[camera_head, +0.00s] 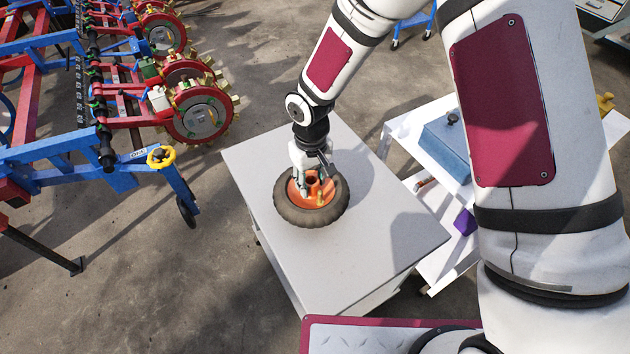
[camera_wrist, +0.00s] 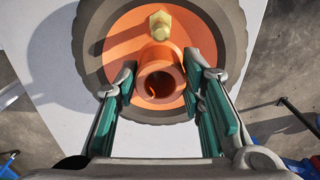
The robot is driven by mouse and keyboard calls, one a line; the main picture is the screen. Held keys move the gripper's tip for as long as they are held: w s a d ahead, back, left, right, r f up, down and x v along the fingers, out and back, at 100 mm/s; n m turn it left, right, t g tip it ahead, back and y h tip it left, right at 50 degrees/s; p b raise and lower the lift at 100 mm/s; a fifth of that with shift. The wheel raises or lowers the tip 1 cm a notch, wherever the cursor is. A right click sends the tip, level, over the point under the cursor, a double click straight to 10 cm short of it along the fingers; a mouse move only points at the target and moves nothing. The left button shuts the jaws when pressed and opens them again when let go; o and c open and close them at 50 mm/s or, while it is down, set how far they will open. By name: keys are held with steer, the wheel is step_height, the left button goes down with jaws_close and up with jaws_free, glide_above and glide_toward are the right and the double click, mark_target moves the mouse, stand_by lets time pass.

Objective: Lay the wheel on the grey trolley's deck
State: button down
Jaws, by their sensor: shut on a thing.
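The wheel (camera_head: 290,212) has a dark tyre and an orange rim. In the head view it lies flat over the left-middle part of the grey trolley's deck (camera_head: 395,240). My gripper (camera_head: 313,180) comes down from above and is shut on the wheel's hub. In the wrist view the wheel (camera_wrist: 95,35) fills the upper middle, and the green-padded fingers of my gripper (camera_wrist: 160,88) stand on both sides of the orange hub tube. A brass fitting sits beyond the tube. The tyre's underside is hidden, so I cannot tell whether it touches the deck.
A white trolley (camera_head: 398,125) with a blue box (camera_head: 446,150) and a purple item (camera_head: 465,222) stands close at the right. The red and blue planter machine (camera_head: 110,150) stands at the left. The deck's front and right parts are bare.

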steer(key=shift+f, duration=1.4)
steer(key=shift+f, duration=0.1)
steer(key=c, duration=1.1)
jaws_free()
steer(key=shift+o, duration=0.2)
step_height(320, 180, up, 12)
